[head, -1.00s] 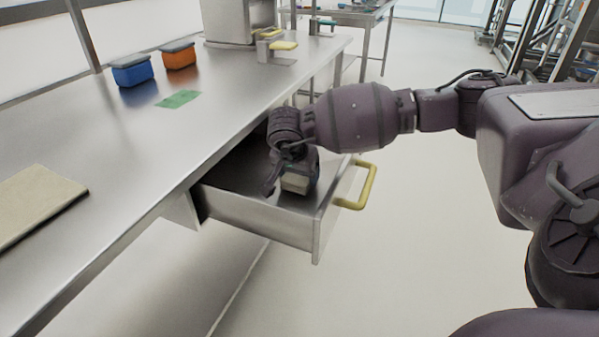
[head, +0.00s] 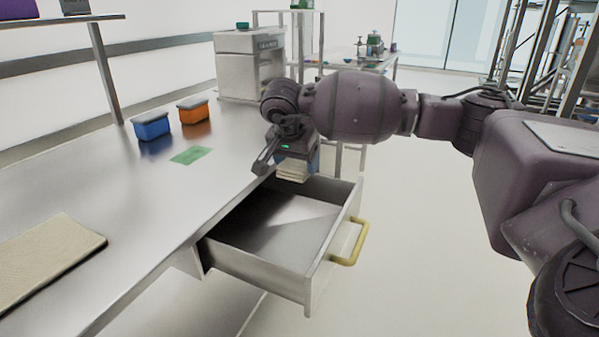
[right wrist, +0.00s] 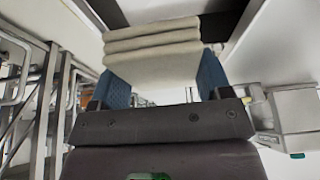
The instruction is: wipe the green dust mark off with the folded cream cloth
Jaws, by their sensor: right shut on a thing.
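The green dust mark (head: 191,155) is a flat green patch on the steel bench, in front of the blue and orange boxes. The folded cream cloth (head: 293,171) hangs under my right gripper (head: 292,160), above the open drawer. In the right wrist view the cloth (right wrist: 153,52) shows several folded layers between the two blue finger pads of my right gripper (right wrist: 155,85). The gripper is shut on it. It is to the right of the green mark and apart from it. My left gripper is not in view.
The empty-looking drawer (head: 262,262) with a yellow handle (head: 351,243) stands open below the bench (head: 120,190). A blue box (head: 151,126) and an orange box (head: 194,111) stand behind the mark. A beige mat (head: 45,255) lies at front left.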

